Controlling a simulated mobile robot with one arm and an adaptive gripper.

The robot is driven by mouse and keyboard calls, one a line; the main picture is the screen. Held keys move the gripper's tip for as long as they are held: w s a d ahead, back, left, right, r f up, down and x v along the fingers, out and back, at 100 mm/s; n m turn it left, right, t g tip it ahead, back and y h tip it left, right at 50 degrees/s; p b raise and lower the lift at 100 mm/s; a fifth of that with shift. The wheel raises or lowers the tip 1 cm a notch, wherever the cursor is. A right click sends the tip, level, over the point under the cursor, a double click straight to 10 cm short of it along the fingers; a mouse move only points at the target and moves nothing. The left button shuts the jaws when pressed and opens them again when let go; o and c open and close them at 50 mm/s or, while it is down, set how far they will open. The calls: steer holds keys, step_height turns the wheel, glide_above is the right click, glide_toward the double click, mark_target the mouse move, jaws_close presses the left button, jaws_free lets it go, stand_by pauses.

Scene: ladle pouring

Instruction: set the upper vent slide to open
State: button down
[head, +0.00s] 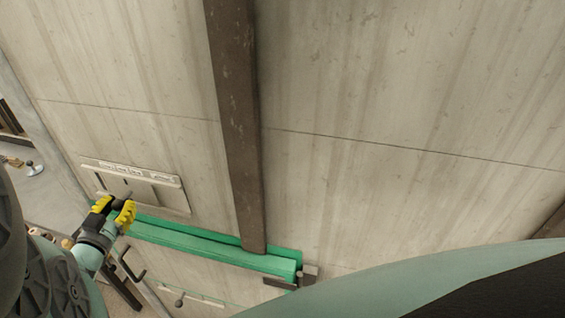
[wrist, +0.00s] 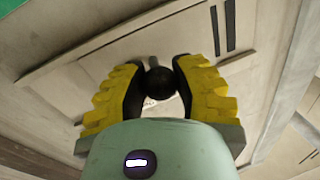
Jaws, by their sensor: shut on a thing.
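The upper vent (head: 160,196) is a pale panel on the concrete wall at the left of the head view, with a light rail along its top. My gripper (head: 118,203), with yellow-padded fingers, is at the panel's lower left part. In the wrist view my gripper (wrist: 160,76) is shut on a round black knob (wrist: 160,84), with a finger on each side. A short dark stem (wrist: 154,62) shows behind the knob. Two dark slots (wrist: 222,28) show in the panel beyond. The slide behind my fingers is partly hidden, and I cannot tell its exact position.
A green beam (head: 215,247) runs along the wall just below and right of my gripper. A brown vertical post (head: 237,130) stands right of the panel. Below the beam are a dark handle (head: 130,264) and another rail with a knob (head: 180,300). Bare wall lies right of the post.

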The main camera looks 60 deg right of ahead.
mark_target(143, 195)
steer(key=shift+s, duration=0.1)
steer(key=shift+s+d+p, duration=0.25)
steer(key=shift+s+p, duration=0.05)
steer(key=shift+s, duration=0.35)
steer(key=shift+s+d+p, duration=0.3)
steer(key=shift+s, duration=0.4)
steer(key=shift+s+d+p, duration=0.25)
steer(key=shift+s+p, duration=0.05)
steer(key=shift+s, duration=0.35)
steer(key=c, duration=0.6)
jaws_free()
steer(key=shift+c, duration=0.2)
steer(key=shift+a, duration=0.1)
steer(key=v, duration=1.2)
steer(key=shift+f, duration=0.1)
